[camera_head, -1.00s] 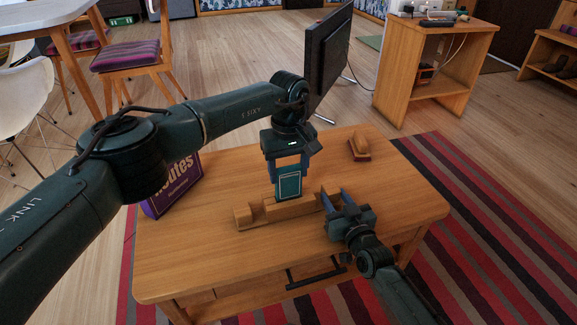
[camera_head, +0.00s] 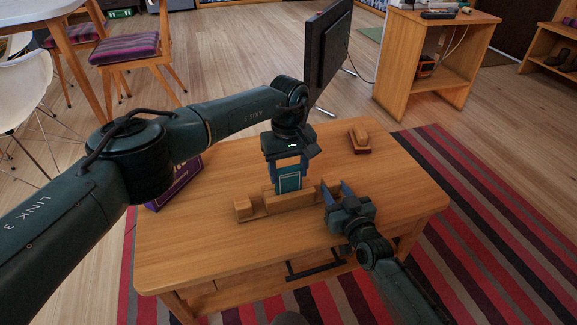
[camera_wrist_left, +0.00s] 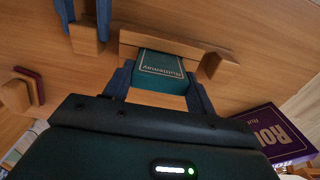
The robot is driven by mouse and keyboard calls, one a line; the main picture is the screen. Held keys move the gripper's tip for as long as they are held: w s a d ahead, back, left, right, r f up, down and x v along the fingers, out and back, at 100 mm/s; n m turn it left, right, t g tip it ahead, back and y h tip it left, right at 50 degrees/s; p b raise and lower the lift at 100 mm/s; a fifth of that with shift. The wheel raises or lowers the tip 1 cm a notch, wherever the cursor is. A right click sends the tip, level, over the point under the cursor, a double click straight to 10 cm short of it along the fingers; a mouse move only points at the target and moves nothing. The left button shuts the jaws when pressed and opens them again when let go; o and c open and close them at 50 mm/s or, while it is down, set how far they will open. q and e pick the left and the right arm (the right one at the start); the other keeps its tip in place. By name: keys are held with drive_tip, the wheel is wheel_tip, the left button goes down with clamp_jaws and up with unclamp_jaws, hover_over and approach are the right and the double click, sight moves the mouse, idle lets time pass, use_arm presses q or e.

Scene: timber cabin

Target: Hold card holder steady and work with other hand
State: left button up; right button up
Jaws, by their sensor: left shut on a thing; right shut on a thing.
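The wooden card holder (camera_head: 291,201) lies on the table, a long low block with raised ends. It also shows in the left wrist view (camera_wrist_left: 170,42). My left gripper (camera_head: 289,180) points down behind the holder and is shut on a teal card box (camera_wrist_left: 162,66) with pale lettering. In the head view the box's lower edge meets the holder; I cannot tell whether it is seated in it. My right gripper (camera_head: 336,192) is shut on the holder's right end, reaching in from the front right.
A wooden brush-like block (camera_head: 358,139) lies at the table's back right. A purple box (camera_wrist_left: 266,132) stands at the left, mostly behind my left arm in the head view. A dark monitor (camera_head: 327,52) is behind the table. The table's front left (camera_head: 180,255) is clear.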

use_arm(q)
drive_tip(key=shift+f, duration=0.85)
drive_tip(key=o, duration=1.1)
wheel_tip(320, 180, up, 12)
wheel_tip(320, 180, up, 7)
drive_tip(key=shift+f, duration=0.1)
use_arm(e)
drive_tip(key=o, duration=1.1)
drive_tip(key=shift+s, duration=0.15)
